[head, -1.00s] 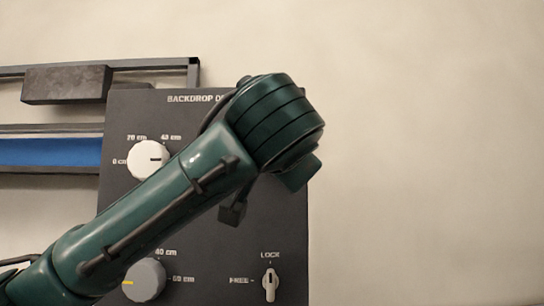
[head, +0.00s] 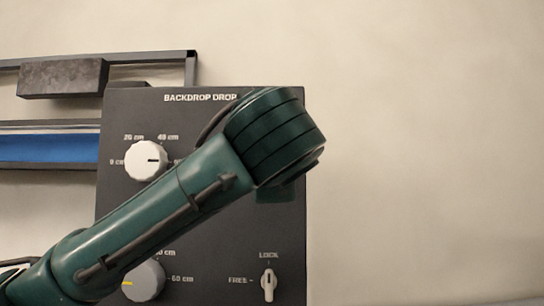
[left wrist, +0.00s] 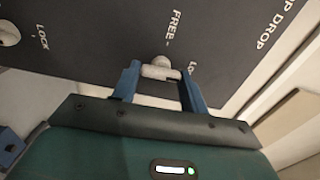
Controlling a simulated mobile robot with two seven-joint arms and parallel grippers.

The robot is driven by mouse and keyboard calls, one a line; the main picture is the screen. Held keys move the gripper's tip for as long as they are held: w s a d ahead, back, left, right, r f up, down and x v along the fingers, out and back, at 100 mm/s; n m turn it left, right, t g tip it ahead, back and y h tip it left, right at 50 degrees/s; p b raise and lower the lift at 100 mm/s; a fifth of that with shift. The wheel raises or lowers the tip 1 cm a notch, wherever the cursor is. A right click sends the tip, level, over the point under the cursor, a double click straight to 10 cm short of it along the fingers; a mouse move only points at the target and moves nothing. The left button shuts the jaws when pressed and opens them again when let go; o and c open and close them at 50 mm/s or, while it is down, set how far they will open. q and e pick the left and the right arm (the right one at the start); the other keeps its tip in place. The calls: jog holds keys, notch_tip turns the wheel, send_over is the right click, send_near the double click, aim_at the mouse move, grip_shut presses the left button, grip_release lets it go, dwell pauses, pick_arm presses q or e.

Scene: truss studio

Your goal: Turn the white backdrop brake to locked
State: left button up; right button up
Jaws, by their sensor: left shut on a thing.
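The white backdrop brake (left wrist: 160,71) is a small pale lever on the dark panel. In the left wrist view it sits by its FREE and LOCK marks, between the fingertips of my left gripper (left wrist: 160,84), which is shut on it. The lever's bar lies crosswise between the two blue fingers; I cannot tell for sure which mark it points to. In the head view my left arm hides this brake and the gripper.
The dark panel (head: 120,205) also carries a white dial (head: 146,160), a grey dial (head: 146,281) and a second brake lever (head: 268,286) at lower right. A dark block (head: 62,78) and a blue roll (head: 45,148) are at left. The wall at right is bare.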

pick_arm(q)
jog(key=shift+m, duration=0.3)
pick_arm(e)
jog(key=shift+r, duration=0.1)
pick_arm(q)
jog(key=o, duration=1)
jog(key=shift+s, duration=0.1)
jog(key=s+b, duration=0.8)
jog(key=s, duration=0.5)
pick_arm(e)
jog(key=t, duration=0.1)
jog(key=s+d+t, duration=0.1)
jog(key=d+t, duration=0.1)
jog(key=shift+s+d+r, duration=0.25)
jog(key=shift+r, duration=0.05)
